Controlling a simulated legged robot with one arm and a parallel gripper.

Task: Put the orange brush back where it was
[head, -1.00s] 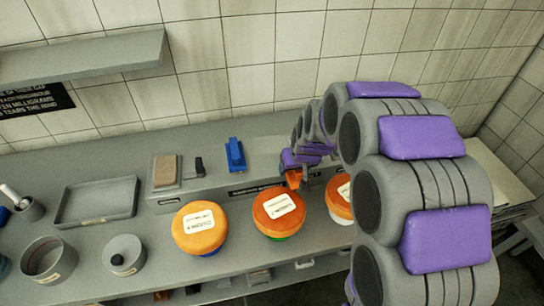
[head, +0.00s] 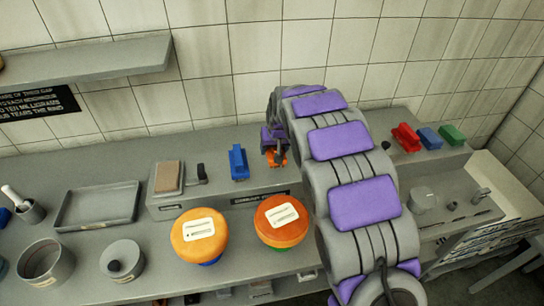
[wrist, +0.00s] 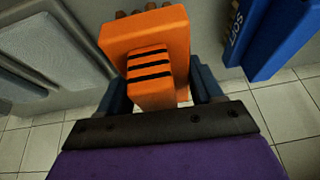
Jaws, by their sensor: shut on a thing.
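My gripper (head: 272,146) is shut on the orange brush (head: 277,159), just right of the blue brush (head: 238,162) on the raised grey ledge (head: 215,197). In the wrist view the orange brush (wrist: 145,35) sits between the two dark fingers, its striped handle towards me and bristles at the far end. The blue brush (wrist: 272,35) is close by at the right there. I cannot tell whether the orange brush touches the ledge. My arm hides part of the ledge to its right.
Red (head: 405,137), blue (head: 428,138) and green (head: 452,135) pieces lie at the ledge's right. A brown block (head: 168,176) and a tray (head: 97,206) are left.

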